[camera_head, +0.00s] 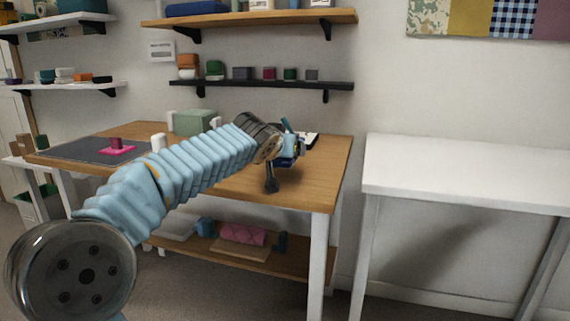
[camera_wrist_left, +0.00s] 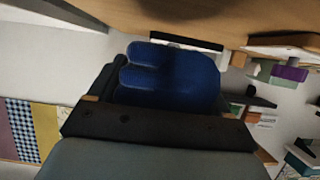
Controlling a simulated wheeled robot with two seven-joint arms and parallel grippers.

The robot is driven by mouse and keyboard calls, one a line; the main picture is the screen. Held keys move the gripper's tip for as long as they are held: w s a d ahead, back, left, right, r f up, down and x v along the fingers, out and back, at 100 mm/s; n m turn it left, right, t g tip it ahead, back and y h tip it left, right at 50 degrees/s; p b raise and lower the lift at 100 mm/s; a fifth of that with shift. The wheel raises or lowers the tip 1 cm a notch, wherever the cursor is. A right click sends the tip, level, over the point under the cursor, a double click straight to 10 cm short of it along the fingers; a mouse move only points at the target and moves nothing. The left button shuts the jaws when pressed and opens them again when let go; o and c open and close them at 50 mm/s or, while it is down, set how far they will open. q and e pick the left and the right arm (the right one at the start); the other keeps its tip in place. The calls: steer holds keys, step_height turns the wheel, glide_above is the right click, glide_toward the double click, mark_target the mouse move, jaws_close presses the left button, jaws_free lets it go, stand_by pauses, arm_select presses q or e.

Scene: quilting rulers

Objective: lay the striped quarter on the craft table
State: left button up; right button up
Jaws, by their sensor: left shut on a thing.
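My left gripper (camera_head: 284,158) is over the right part of the wooden-topped table (camera_head: 318,178). It is shut on a dark blue thing with rounded folds, partly hidden by the gripper. In the left wrist view this blue thing (camera_wrist_left: 175,78) fills the middle, behind the dark gripper body (camera_wrist_left: 150,130). It looks like folded cloth; I cannot make out stripes on it. A bare white table (camera_head: 470,170) stands to the right. I cannot tell which of the two is the craft table. My right gripper is not in view.
A dark mat (camera_head: 85,150) with a pink ruler-like piece (camera_head: 118,150) lies on the wooden table's left. A green box (camera_head: 195,121) stands at its back. Wall shelves (camera_head: 262,84) hang above. The white table's top is clear. A gap separates the tables.

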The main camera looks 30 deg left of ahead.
arm_select(q)
steer(key=shift+w+f+b, duration=0.2)
steer(key=shift+f+b, duration=0.05)
steer(key=shift+f, duration=0.7)
steer(key=shift+w+f+b, duration=0.15)
steer(key=shift+f+b, duration=0.05)
steer(key=shift+f, duration=0.75)
steer(key=shift+f+b, duration=0.25)
steer(key=shift+b, duration=0.05)
steer(key=o, duration=1)
steer(key=shift+r, duration=0.1)
steer(key=shift+s+r+p, duration=0.1)
steer(key=shift+r+p, duration=0.15)
steer(key=shift+p, duration=0.1)
steer(key=b+v, duration=0.1)
steer(key=v, duration=1)
steer(key=shift+s+d+r, duration=0.1)
steer(key=shift+s+r, duration=0.05)
steer(key=shift+s, duration=0.2)
